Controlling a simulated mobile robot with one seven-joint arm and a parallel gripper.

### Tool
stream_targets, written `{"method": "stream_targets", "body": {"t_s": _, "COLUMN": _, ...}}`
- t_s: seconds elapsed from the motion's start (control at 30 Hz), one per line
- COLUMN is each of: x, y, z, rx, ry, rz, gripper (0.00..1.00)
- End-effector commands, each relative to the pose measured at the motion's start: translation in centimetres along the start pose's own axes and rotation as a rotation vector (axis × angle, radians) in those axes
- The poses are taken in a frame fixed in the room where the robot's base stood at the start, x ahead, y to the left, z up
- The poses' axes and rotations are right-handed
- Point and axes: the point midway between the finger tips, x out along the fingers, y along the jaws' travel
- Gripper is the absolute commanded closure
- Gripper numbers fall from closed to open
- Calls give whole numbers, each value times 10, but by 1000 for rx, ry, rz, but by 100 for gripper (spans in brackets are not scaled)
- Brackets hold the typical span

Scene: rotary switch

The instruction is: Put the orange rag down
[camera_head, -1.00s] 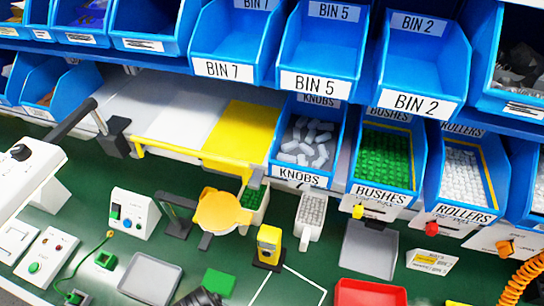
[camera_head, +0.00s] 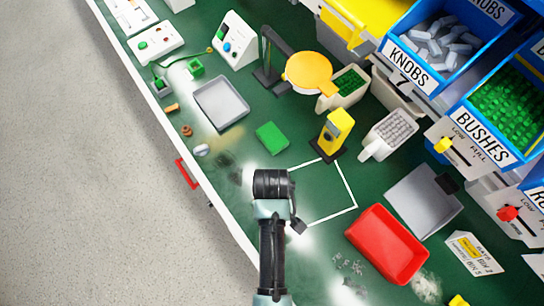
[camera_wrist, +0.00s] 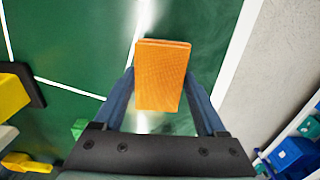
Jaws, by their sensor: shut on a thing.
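The orange rag (camera_wrist: 162,78) is a folded, flat rectangular pad in the wrist view. My gripper (camera_wrist: 165,98) is shut on it, with one dark blue finger at each side. The rag is over the green bench top, near its light front edge; I cannot tell whether it touches the bench. In the head view my black wrist (camera_head: 272,185) is over the bench, left of a white outlined square (camera_head: 325,188). The fingers and the rag are hidden there.
A yellow device (camera_head: 335,130) stands at the square's far side. A red tray (camera_head: 387,245) and grey tray (camera_head: 425,200) are to the right. A green block (camera_head: 272,137) and another grey tray (camera_head: 221,103) lie beyond my wrist. The outlined square looks clear.

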Motion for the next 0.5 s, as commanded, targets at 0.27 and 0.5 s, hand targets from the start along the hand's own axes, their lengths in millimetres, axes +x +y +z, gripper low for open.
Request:
{"method": "stream_targets", "body": {"t_s": 0.27, "x": 17, "y": 0, "z": 0, "rx": 0, "ry": 2, "rz": 1, "gripper": 75}}
{"method": "stream_targets", "body": {"t_s": 0.5, "x": 20, "y": 0, "z": 0, "rx": 0, "ry": 1, "rz": 1, "gripper": 75}}
